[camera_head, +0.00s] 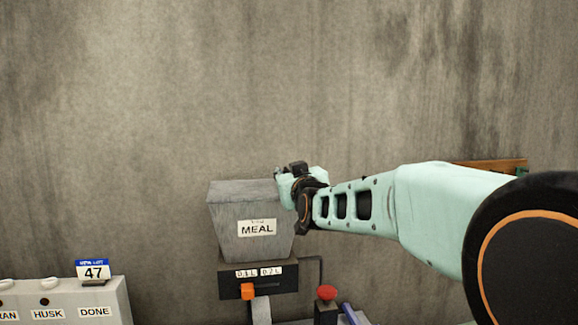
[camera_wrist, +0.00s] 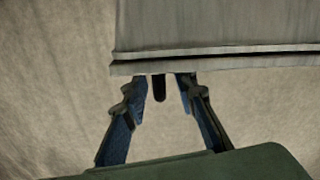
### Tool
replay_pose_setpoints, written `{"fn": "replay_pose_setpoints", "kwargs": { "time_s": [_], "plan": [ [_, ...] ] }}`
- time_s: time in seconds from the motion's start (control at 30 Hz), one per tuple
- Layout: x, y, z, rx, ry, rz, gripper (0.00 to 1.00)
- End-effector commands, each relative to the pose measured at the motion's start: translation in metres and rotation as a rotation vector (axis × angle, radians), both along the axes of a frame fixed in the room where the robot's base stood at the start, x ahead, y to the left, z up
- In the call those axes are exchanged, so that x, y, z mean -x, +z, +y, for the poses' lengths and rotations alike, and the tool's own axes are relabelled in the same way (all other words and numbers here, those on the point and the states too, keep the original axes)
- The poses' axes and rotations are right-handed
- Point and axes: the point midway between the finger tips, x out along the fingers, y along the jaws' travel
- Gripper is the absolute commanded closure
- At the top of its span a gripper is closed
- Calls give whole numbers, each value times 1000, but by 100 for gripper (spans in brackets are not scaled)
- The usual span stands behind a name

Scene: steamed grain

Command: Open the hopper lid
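The grey hopper labelled MEAL (camera_head: 236,222) stands in the middle of the head view. Its flat lid (camera_head: 240,187) lies closed on top. My gripper (camera_head: 279,172) is at the lid's upper right corner. In the wrist view, the hopper (camera_wrist: 215,28) fills the top, with a dark seam above a thin grey edge strip. My gripper (camera_wrist: 160,84) has its two blue fingers apart, their tips close to that strip. A short dark tab (camera_wrist: 159,88) hangs from the strip between the fingers. I cannot tell whether the fingers touch anything.
Below the hopper is a dark unit (camera_head: 228,284) with an orange knob (camera_head: 248,291). A red button (camera_head: 327,293) stands to its right. The concrete wall (camera_head: 150,100) is behind.

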Motion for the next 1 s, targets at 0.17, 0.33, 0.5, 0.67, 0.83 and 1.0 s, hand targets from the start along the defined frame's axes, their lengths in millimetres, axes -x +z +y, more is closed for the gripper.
{"fn": "replay_pose_setpoints", "kwargs": {
  "time_s": [0.17, 0.33, 0.5, 0.67, 0.83, 1.0],
  "plan": [
    [0, 0, 1, 0, 1, 1, 74],
    [0, -1, 1, 0, 1, 1, 74],
    [0, 0, 1, 0, 1, 0, 84],
    [0, 0, 1, 0, 1, 0, 100],
    [0, 0, 1, 0, 1, 0, 100],
    [0, 0, 1, 0, 1, 0, 100]
  ]
}}
